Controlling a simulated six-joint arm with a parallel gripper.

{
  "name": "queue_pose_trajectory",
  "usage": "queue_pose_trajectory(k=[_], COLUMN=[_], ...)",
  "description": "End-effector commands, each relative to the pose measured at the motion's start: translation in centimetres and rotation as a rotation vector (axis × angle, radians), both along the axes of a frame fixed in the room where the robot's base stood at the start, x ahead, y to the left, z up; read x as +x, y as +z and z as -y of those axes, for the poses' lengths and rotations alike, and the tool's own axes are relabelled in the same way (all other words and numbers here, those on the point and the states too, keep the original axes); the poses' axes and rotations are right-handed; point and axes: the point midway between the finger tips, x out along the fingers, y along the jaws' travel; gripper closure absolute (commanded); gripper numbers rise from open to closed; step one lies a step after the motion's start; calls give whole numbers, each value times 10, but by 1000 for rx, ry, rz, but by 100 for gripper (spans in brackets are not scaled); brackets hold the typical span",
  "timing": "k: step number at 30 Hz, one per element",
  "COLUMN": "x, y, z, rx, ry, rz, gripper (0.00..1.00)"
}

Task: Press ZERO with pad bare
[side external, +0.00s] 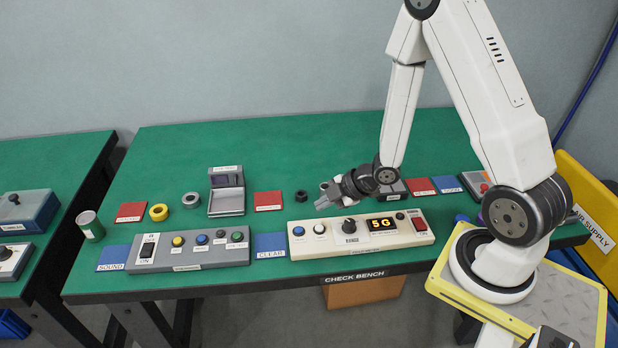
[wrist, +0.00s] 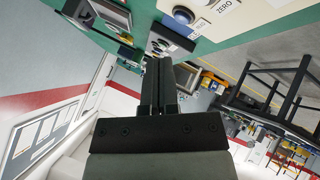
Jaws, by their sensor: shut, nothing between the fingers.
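The cream panel (side external: 410,238) stands at the front of the green bench, with a blue button (side external: 298,231), a white button (side external: 319,229), a black knob (side external: 350,227) and a display (side external: 381,224) lit "5G". In the wrist view, the word ZERO is on the cream panel (wrist: 240,14), near the blue button (wrist: 183,15); I cannot tell which button it marks. My gripper (side external: 320,204) is shut and empty, just behind and above the panel's left part, apart from the buttons. It also shows in the wrist view (wrist: 158,62). I cannot tell which thing is the pad.
A grey button box (side external: 190,255) stands left of the panel. Behind are an open grey case (side external: 226,200), a yellow ring (side external: 159,212), a grey ring (side external: 191,200), a black nut-like piece (side external: 301,196) and red mats (side external: 268,201). A can (side external: 90,226) is at the left edge.

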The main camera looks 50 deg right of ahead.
Motion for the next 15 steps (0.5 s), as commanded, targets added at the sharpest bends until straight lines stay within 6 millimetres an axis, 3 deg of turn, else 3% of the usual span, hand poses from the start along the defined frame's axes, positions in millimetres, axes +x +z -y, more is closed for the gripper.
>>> queue_pose_trajectory(k=[15], x=[0], y=[-43], z=[0], rx=[1], ry=[0], rz=[-1], gripper=[100])
